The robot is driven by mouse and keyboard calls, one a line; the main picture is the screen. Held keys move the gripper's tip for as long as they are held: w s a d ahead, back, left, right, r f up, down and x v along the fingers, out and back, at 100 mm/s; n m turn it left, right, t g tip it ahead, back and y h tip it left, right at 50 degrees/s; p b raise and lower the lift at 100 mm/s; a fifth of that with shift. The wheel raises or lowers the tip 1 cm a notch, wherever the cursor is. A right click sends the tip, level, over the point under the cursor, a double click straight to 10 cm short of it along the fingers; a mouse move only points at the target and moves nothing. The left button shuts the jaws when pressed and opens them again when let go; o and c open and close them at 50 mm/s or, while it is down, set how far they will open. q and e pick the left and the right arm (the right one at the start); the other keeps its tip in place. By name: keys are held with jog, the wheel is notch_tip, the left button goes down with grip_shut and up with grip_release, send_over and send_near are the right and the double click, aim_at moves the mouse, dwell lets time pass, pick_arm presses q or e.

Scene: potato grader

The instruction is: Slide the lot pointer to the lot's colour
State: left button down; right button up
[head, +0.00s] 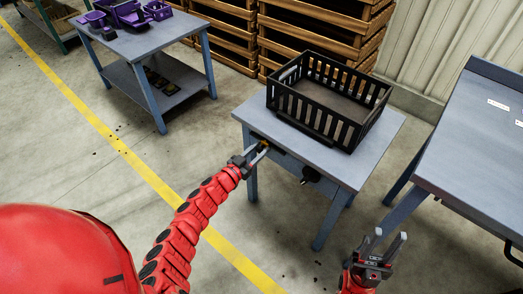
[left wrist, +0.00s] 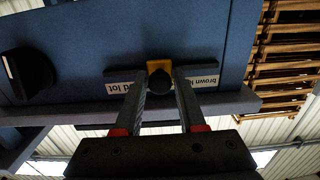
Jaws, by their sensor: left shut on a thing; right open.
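The lot pointer (left wrist: 159,68) is a small yellow piece with a dark knob on the front of the grey-blue table (head: 375,148). My left gripper (left wrist: 160,92) is shut on its knob, with one finger on each side. The pointer sits between two white labels: one reading "brown" (left wrist: 203,80) to its right in the left wrist view, and one ending in "d lot" (left wrist: 122,86) to its left. The fingers cover parts of both labels. My left gripper also shows in the head view (head: 257,153). My right gripper (head: 389,248) is open and empty, in front of the table.
An empty black slatted crate (head: 345,130) stands on the table. A dark rotary knob (left wrist: 22,73) is on the same front face. A workbench (head: 480,150) stands at right, a table with purple bins (head: 140,45) at back left, wooden crates (head: 310,45) behind. The floor between is clear.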

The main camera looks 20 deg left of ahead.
pick_arm(q)
jog(key=shift+f, duration=0.15)
jog(key=c, duration=0.6)
grip_release()
jog(key=shift+c, duration=0.2)
jog(key=p+v, duration=0.2)
jog(key=v, duration=1.5)
jog(key=shift+s, duration=0.25)
